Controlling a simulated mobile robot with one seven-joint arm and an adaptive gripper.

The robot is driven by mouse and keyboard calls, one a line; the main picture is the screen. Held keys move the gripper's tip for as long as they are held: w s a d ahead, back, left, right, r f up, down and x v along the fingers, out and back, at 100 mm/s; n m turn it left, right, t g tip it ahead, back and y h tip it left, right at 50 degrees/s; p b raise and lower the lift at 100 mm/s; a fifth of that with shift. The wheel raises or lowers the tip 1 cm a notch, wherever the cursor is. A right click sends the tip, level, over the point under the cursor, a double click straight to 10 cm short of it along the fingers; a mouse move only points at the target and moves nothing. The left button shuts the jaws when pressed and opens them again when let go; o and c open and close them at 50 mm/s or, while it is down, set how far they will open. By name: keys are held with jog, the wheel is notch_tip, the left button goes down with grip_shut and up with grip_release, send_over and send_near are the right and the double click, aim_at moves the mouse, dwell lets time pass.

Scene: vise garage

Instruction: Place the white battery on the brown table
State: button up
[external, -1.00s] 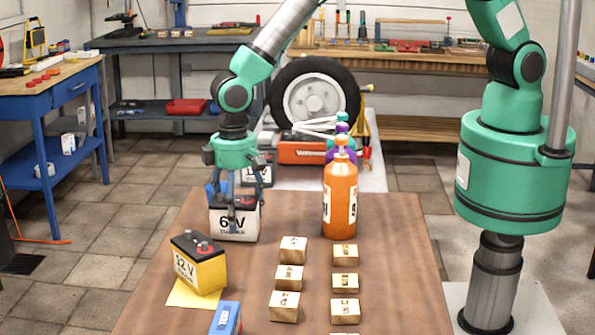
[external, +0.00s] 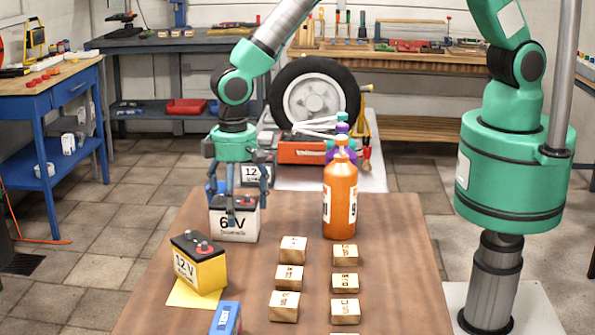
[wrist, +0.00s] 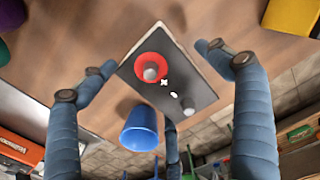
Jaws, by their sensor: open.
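The white battery (external: 222,229), marked 6 V with a dark top, stands upright on the far left part of the brown table (external: 400,265). In the wrist view its dark top with a red terminal (wrist: 185,93) lies between my fingers, with brown tabletop (wrist: 105,30) beyond. My gripper (external: 238,205) is open above the battery, fingers pointing down and spread around its top. A gap shows between the fingertips and the battery in the wrist view. One finger hides part of the battery's front in the external view.
A yellow 12 V battery (external: 203,268) stands on a yellow sheet (external: 190,296) in front. A blue cup (wrist: 140,130) is close behind the white battery. An orange bottle (external: 341,200) stands to the right, with several wooden blocks (external: 290,278) nearer. The table's right side is clear.

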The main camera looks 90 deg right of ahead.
notch_tip(320, 180, up, 10)
jog(key=shift+r+p, duration=0.25)
jog(key=shift+p, duration=0.35)
dwell(0.6)
jog(key=shift+d+r, duration=0.1)
jog(key=shift+r, duration=0.05)
notch_tip(320, 180, up, 15)
jog(key=t, duration=0.1)
send_over(236, 198)
jog(key=s+d, duration=0.4)
jog(key=d, duration=0.4)
jog(key=s+d+r+t, duration=0.2)
jog(key=s+d+r, duration=0.8)
jog(key=r, duration=0.3)
jog(key=s+d+r+t, duration=0.1)
jog(key=s+d, duration=0.3)
jog(key=s, duration=0.5)
jog(key=s+d+r, duration=0.3)
jog(key=s+d, duration=0.1)
jog(key=s, duration=0.5)
jog(key=s+d+r+t, duration=0.1)
jog(key=s+d, duration=0.3)
jog(key=s, duration=0.5)
jog(key=shift+d+r+t, duration=0.25)
jog(key=shift+r+t, duration=0.05)
jog(key=shift+r, duration=0.5)
